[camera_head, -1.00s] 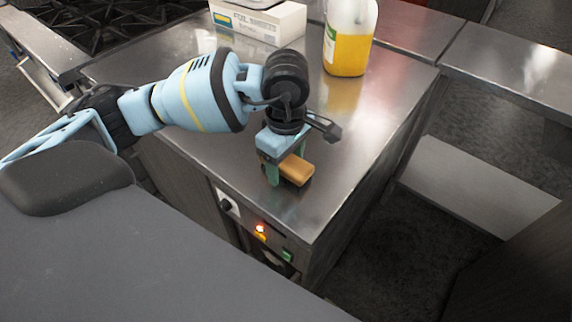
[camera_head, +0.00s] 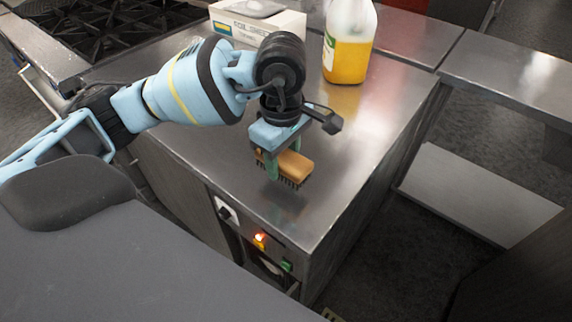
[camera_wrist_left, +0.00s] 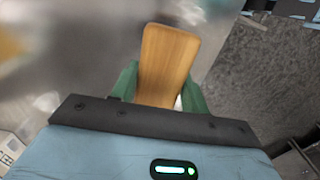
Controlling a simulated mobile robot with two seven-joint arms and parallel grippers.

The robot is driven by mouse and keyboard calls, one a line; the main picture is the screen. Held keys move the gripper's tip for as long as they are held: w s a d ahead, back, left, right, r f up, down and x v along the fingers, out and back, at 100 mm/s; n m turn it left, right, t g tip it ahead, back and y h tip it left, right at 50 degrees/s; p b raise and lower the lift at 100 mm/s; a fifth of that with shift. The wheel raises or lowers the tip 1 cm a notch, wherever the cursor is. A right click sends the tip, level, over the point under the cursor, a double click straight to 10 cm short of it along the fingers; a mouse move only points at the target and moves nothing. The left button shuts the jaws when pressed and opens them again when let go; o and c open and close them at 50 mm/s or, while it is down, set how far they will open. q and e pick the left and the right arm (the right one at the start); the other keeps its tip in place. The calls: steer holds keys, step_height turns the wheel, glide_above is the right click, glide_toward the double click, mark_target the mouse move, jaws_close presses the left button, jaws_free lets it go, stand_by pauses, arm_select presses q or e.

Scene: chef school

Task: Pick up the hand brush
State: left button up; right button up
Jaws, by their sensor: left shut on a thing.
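The hand brush (camera_head: 293,168) has an orange-brown wooden back and dark bristles pointing down. My left gripper (camera_head: 275,165) is shut on it, with green fingers on its two sides. The brush is held above the steel counter (camera_head: 330,150), bristles clear of the surface. In the left wrist view the wooden back of the brush (camera_wrist_left: 168,62) sticks out from between the green fingers (camera_wrist_left: 160,88). My right gripper does not show.
A bottle of yellow-orange liquid (camera_head: 349,45) stands at the back of the counter. A white foil box (camera_head: 257,25) is behind my arm. A black stove grate (camera_head: 100,28) is at the upper left. The counter's front carries knobs and a lit light (camera_head: 260,238).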

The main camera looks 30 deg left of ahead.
arm_select(q)
steer(key=s+a, duration=0.3)
steer(key=s, duration=0.4)
steer(key=s+a+r, duration=0.1)
steer(key=s+a, duration=0.3)
steer(key=s, duration=0.3)
steer(key=shift+b, duration=0.3)
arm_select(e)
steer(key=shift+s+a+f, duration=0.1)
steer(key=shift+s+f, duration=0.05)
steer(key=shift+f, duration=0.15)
arm_select(q)
steer(key=shift+w+d, duration=0.1)
